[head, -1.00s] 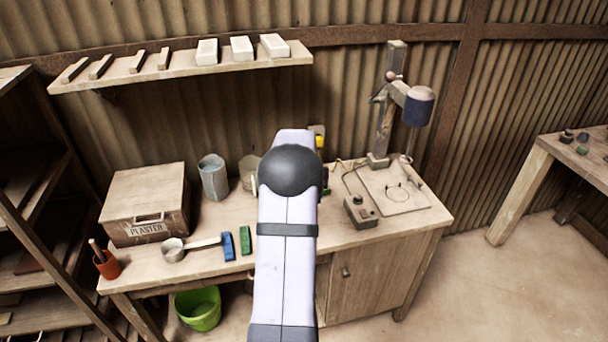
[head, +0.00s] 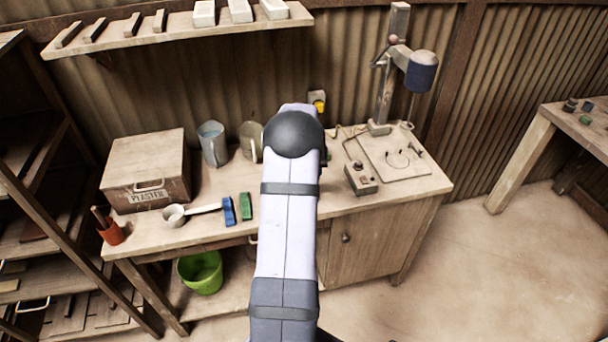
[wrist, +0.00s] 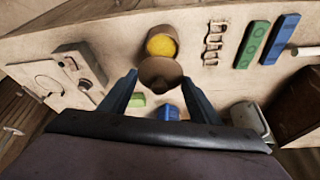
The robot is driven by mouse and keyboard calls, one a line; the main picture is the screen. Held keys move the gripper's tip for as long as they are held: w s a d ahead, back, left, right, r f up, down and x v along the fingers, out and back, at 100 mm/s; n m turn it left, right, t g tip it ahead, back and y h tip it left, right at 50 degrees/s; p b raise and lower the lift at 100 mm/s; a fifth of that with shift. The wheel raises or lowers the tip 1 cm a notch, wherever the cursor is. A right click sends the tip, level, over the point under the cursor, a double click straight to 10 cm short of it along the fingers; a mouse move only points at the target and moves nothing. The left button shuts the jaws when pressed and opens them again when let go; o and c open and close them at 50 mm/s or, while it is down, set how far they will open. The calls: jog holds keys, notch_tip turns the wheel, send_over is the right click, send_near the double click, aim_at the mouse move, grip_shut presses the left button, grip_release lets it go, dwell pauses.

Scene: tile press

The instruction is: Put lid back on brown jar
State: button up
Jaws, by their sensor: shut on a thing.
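In the wrist view my gripper (wrist: 160,78) is closed on a round brown lid (wrist: 160,73), held between its two dark blue fingers. Just beyond the lid is an open brown jar (wrist: 177,37) with yellow contents (wrist: 161,45). The lid overlaps the near part of the jar in this view, and I cannot tell whether they touch. In the head view my own arm hides the gripper, the lid and the jar.
A green block (head: 246,206) and a blue block (head: 229,211) lie left of my arm on the bench (head: 190,236), near a scoop (head: 174,215). A plaster box (head: 145,178) stands farther left. A control box (head: 361,178) and a drill stand (head: 384,75) are right.

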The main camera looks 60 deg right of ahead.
jog(key=shift+f, duration=0.15)
jog(key=shift+f+b, duration=2.1)
jog(key=shift+f, duration=0.95)
jog(key=shift+f+b, duration=0.15)
jog(key=shift+b, duration=0.2)
dwell(0.6)
jog(key=o, duration=1.6)
jog(key=shift+r, duration=0.2)
jog(key=shift+r+p, duration=2.3)
jog(key=shift+r, duration=1.05)
grip_shut()
